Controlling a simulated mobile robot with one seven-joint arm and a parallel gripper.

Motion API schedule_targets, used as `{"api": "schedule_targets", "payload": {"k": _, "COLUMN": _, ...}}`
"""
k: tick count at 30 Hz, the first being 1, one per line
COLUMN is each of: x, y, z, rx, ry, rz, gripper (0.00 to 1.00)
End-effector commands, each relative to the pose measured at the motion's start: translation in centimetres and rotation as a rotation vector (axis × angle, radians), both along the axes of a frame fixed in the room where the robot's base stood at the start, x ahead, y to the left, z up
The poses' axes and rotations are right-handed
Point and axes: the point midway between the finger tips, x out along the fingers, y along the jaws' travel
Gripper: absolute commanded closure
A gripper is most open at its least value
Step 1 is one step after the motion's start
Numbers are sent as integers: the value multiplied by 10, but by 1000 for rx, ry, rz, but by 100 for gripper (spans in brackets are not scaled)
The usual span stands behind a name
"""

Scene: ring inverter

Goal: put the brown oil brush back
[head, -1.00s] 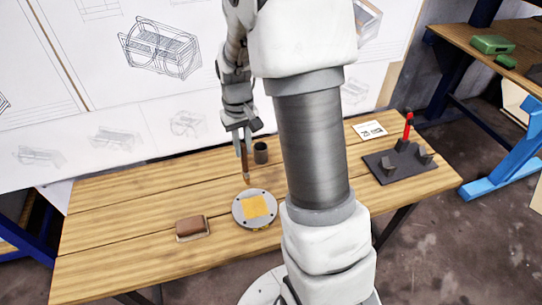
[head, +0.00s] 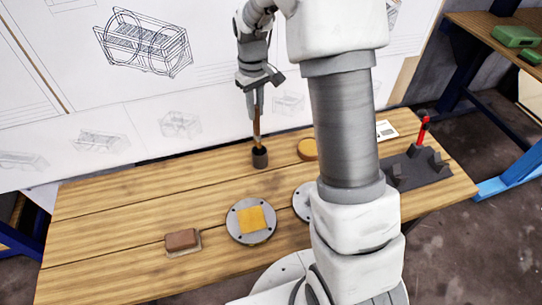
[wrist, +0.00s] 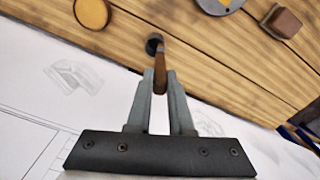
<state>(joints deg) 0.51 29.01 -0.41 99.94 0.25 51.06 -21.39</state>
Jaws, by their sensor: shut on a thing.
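The brown oil brush (head: 257,127) is held upright in my gripper (head: 255,108) above the dark cup (head: 260,158) at the back of the table. The brush's lower end is at the cup's mouth and seems to reach into it; how deep is hidden. In the wrist view, the brush (wrist: 160,65) runs from between my fingertips (wrist: 160,78) toward the cup (wrist: 153,44). My gripper is shut on the brush's upper part.
On the wooden table (head: 120,212) are a grey disc with a yellow square (head: 251,219), a partly hidden grey disc (head: 301,203), an orange-brown disc (head: 307,149), a brown block (head: 182,240) and a dark fixture with a red-handled tool (head: 423,130). The left part is clear.

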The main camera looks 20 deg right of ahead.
Motion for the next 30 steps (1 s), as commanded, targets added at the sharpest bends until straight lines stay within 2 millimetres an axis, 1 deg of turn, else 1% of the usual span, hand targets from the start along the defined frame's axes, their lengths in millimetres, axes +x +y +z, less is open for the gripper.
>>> {"api": "schedule_targets", "payload": {"k": 5, "x": 5, "y": 6, "z": 0, "rx": 1, "ry": -2, "rz": 33, "gripper": 100}}
{"api": "schedule_targets", "payload": {"k": 7, "x": 6, "y": 7, "z": -6, "rx": 1, "ry": 1, "rz": 38, "gripper": 100}}
{"api": "schedule_targets", "payload": {"k": 8, "x": 5, "y": 8, "z": -10, "rx": 0, "ry": 2, "rz": 39, "gripper": 100}}
{"api": "schedule_targets", "payload": {"k": 12, "x": 5, "y": 8, "z": -38, "rx": 1, "ry": 3, "rz": 39, "gripper": 100}}
{"api": "schedule_targets", "payload": {"k": 15, "x": 5, "y": 7, "z": -53, "rx": 0, "ry": 2, "rz": 38, "gripper": 100}}
{"api": "schedule_targets", "payload": {"k": 22, "x": 6, "y": 7, "z": -71, "rx": 1, "ry": 0, "rz": 37, "gripper": 100}}
{"api": "schedule_targets", "payload": {"k": 27, "x": 5, "y": 7, "z": -96, "rx": 1, "ry": 1, "rz": 37, "gripper": 100}}
{"api": "schedule_targets", "payload": {"k": 30, "x": 6, "y": 7, "z": -100, "rx": 0, "ry": -1, "rz": 38, "gripper": 100}}
